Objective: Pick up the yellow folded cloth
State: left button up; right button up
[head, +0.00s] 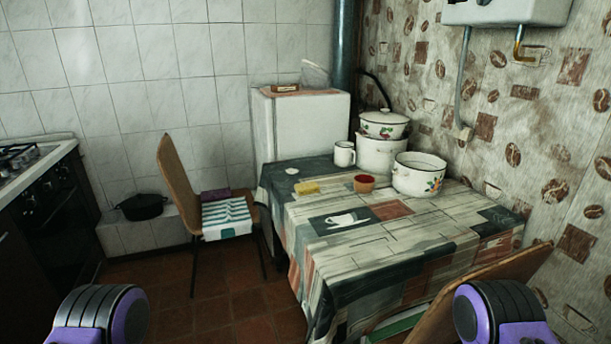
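A small yellow folded cloth (306,187) lies flat on the table (345,248), toward its far left part. It sits to the left of a small red-brown bowl (364,183) and apart from it. Nothing covers it. Parts of my two arms, purple and black, show at the bottom left and bottom right corners. Neither gripper shows in the head view, and no part of my arms is near the cloth.
A white mug (344,154), an enamel pot (419,174) and stacked lidded pots (384,124) stand at the table's back. A chair (178,175) with a striped towel (227,219) stands left. Another chair (480,285) is at the near right. The table's front is clear.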

aim_at(307, 188)
jog(key=i, duration=0.6)
jog(key=u, duration=1.25)
jog(key=i, duration=1.85)
jog(key=z, duration=2.25)
